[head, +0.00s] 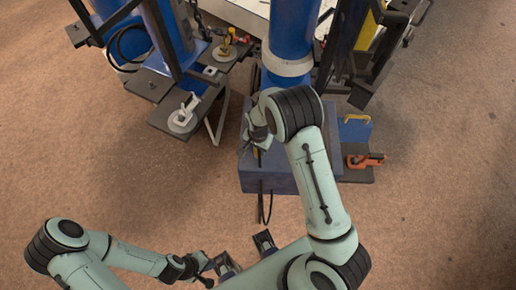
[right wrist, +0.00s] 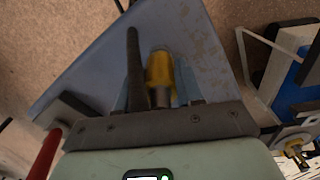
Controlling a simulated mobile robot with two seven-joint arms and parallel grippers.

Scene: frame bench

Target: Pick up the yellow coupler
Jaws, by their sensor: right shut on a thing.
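The yellow coupler (right wrist: 160,70) shows in the right wrist view, a short yellow cylinder with a duller metal end toward the gripper. My right gripper (right wrist: 150,85) is shut on it; one dark finger lies along its left side, and the other is mostly hidden. In the head view my right gripper (head: 259,138) is above the blue box-like bench (head: 280,178), and the coupler is mostly hidden by the wrist. My left gripper (head: 203,268) is low in the head view, over the floor near my base, far from the bench; its fingers are too small to read.
An orange tool (head: 366,160) lies on a dark plate right of the bench. A blue column (head: 291,35) rises behind it. Dark platforms (head: 180,115) with a white clamp-like fitting stand at left. Dark frame bars (head: 345,50) stand close at right. Carpet is clear either side.

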